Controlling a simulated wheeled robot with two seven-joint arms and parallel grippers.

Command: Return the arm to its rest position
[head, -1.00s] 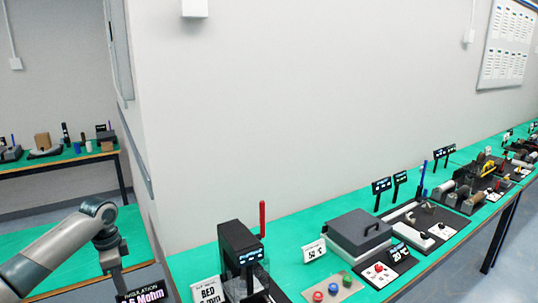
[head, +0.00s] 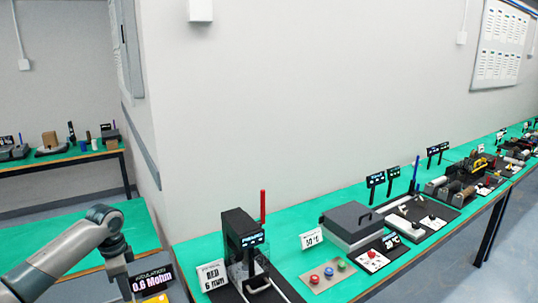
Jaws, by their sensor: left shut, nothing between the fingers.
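My left arm comes in from the lower left, grey with a dark wrist. My left gripper (head: 124,286) points down at the bottom left, beside a black display reading "0.6 Mohm" (head: 152,281). It is shut, with nothing seen held in it. Its tips are near the picture's lower edge. My right gripper is not in view.
A green bench (head: 290,258) runs along the wall to the right. It carries a black machine (head: 240,232) with a red post, a button plate (head: 328,275), a grey lidded box (head: 350,224) and small conveyor devices further back. Another bench (head: 60,160) stands at the far left.

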